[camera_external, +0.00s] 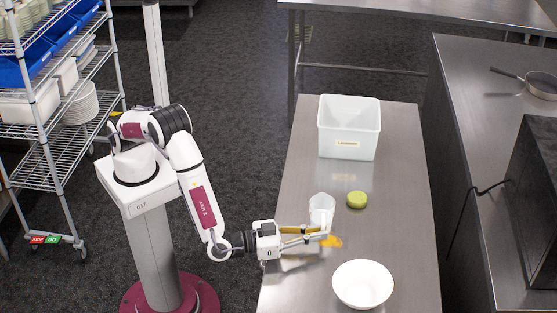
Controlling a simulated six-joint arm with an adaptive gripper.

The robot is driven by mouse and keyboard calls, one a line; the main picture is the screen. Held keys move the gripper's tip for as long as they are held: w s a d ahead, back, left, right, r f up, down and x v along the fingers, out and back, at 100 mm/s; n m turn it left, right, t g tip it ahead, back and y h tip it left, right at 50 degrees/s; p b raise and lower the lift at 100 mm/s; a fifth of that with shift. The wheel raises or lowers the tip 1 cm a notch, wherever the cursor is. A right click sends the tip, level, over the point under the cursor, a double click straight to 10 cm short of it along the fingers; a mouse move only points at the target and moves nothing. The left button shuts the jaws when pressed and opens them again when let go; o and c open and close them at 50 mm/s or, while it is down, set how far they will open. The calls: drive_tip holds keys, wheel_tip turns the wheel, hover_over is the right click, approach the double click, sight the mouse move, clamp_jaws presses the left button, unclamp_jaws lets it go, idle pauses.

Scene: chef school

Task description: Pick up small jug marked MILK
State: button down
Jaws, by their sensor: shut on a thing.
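A small translucent white jug (321,207) stands upright near the middle of the steel table. No MILK marking can be read on it at this size. My gripper (322,236) reaches in from the left, low over the table, with its fingers at the lower front of the jug. The fingers are shut on the jug and hide its lower part. I cannot tell whether its base touches the table.
An orange item (332,241) lies by the fingertips. A green round item (357,200) sits right of the jug. A white bowl (363,283) stands at the front, a labelled white bin (348,128) at the back. The steel table (405,190) is clear along its right side.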

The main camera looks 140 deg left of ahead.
drive_tip(key=shift+r, duration=0.3)
wheel_tip(320, 180, up, 9)
idle(1.5)
drive_tip(key=shift+r, duration=0.25)
idle(0.4)
drive_tip(key=shift+a, duration=0.1)
